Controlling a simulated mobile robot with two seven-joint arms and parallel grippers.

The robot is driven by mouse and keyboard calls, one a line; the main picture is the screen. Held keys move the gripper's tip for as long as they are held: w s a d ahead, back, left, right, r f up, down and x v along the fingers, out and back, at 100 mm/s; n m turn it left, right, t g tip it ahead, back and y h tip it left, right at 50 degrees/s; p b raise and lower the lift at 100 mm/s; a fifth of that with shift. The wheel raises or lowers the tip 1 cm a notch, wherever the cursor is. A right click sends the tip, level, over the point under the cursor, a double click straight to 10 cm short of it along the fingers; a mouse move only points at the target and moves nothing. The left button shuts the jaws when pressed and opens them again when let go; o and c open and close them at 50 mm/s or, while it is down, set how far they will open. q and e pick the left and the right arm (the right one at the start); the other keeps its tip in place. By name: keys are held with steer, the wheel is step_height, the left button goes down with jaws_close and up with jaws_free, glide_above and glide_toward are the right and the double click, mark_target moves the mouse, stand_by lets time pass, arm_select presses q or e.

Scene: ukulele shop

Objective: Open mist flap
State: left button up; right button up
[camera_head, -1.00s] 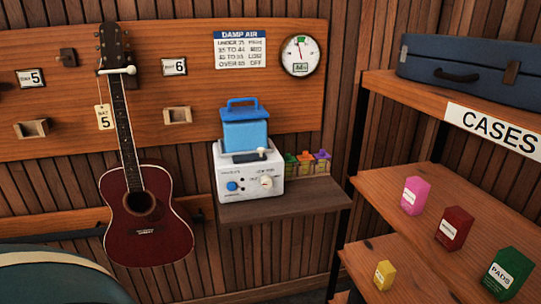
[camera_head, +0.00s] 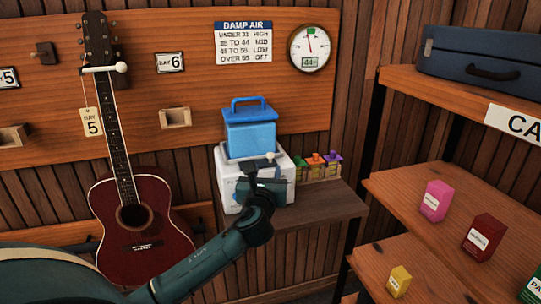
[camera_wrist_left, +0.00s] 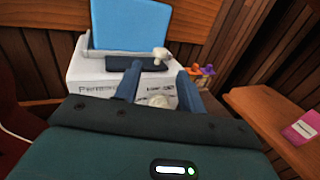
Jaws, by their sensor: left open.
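The white humidifier (camera_head: 226,180) stands on the wooden wall shelf with its blue water tank (camera_head: 250,139) on top. The mist flap is a dark strip along the front top edge, seen in the left wrist view (camera_wrist_left: 140,64). It lies flat and looks closed. Its white knob (camera_wrist_left: 160,53) stands at its right end and also shows in the head view (camera_head: 270,157). My left gripper (camera_wrist_left: 158,84) is open and empty, with its fingers in front of the flap, near the knob. My left arm hides much of the humidifier's front panel. My right gripper is out of view.
A red ukulele (camera_head: 142,225) hangs at left. Shelves (camera_head: 410,205) with small boxes and a blue case (camera_head: 480,72) stand at right. A gauge (camera_head: 310,48) hangs above.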

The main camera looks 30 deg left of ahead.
mark_target(270, 157)
arm_select(q)
steer(key=x, duration=1)
steer(key=shift+w, duration=0.1)
steer(key=shift+c, duration=0.3)
jaws_close()
